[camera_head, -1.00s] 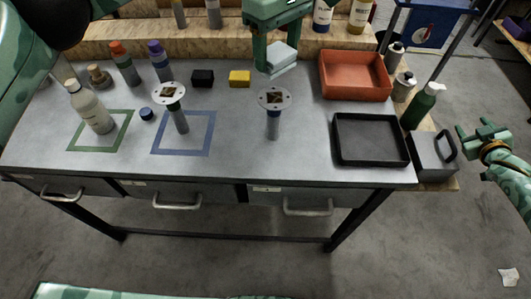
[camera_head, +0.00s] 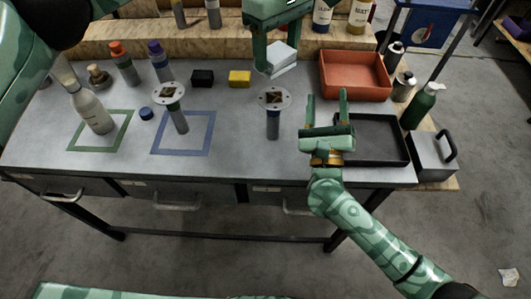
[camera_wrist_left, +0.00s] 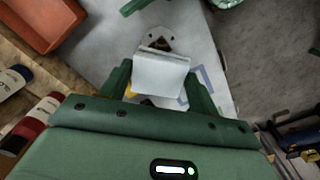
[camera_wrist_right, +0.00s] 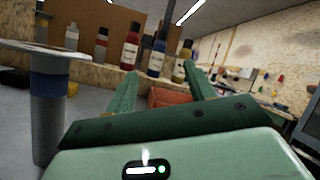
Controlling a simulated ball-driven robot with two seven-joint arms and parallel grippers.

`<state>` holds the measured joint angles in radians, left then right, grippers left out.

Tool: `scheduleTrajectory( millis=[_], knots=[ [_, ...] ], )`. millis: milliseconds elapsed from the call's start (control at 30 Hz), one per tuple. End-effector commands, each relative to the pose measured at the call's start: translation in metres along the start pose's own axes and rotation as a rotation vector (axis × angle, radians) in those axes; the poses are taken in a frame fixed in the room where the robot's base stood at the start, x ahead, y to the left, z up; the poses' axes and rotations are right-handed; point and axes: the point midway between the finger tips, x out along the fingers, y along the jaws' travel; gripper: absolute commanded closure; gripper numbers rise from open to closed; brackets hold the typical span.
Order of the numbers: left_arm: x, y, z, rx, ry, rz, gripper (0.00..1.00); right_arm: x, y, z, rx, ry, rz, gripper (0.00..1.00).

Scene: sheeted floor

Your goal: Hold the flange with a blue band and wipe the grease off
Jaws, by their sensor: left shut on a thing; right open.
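The flange with a blue band (camera_head: 272,122) stands upright on the table, right of the blue-outlined square. Its round disc top carries a dark brown patch; it also shows at the left of the right wrist view (camera_wrist_right: 48,88). A second flange (camera_head: 170,94) stands in the blue square; its band looks green. My left gripper (camera_head: 272,56) is shut on a white folded cloth (camera_head: 284,54), above the table behind the blue-banded flange. The cloth fills the left wrist view's middle (camera_wrist_left: 160,74). My right gripper (camera_head: 327,96) is open and empty, right of the blue-banded flange and apart from it.
A black tray (camera_head: 372,161) lies beside my right gripper, with an orange bin (camera_head: 356,95) behind it. Yellow (camera_head: 239,77) and black (camera_head: 202,78) blocks lie at the back. A white bottle (camera_head: 92,110) stands in the green-outlined square (camera_head: 92,149). The front middle is clear.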

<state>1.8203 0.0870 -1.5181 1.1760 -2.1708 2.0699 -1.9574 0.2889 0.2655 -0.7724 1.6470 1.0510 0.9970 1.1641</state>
Motion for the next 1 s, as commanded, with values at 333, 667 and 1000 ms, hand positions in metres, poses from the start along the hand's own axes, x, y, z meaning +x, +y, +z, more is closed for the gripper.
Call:
scheduleTrajectory(
  millis=[333, 667, 1000],
  knots=[
    [0.0, 0.0, 0.0, 0.0, 0.0, 0.0, 0.57, -0.108, 0.098, 0.06, 0.454, 0.397, 0.0, 0.46],
    [0.0, 0.0, 0.0, 0.0, 0.0, 0.0, 0.57, -0.088, 0.11, 0.054, 0.492, 0.442, 0.002, 0.46],
    [0.0, 0.0, 0.0, 0.0, 0.0, 0.0, 0.57, -0.027, 0.117, 0.026, 0.489, 0.442, 0.003, 0.46]
  ],
)
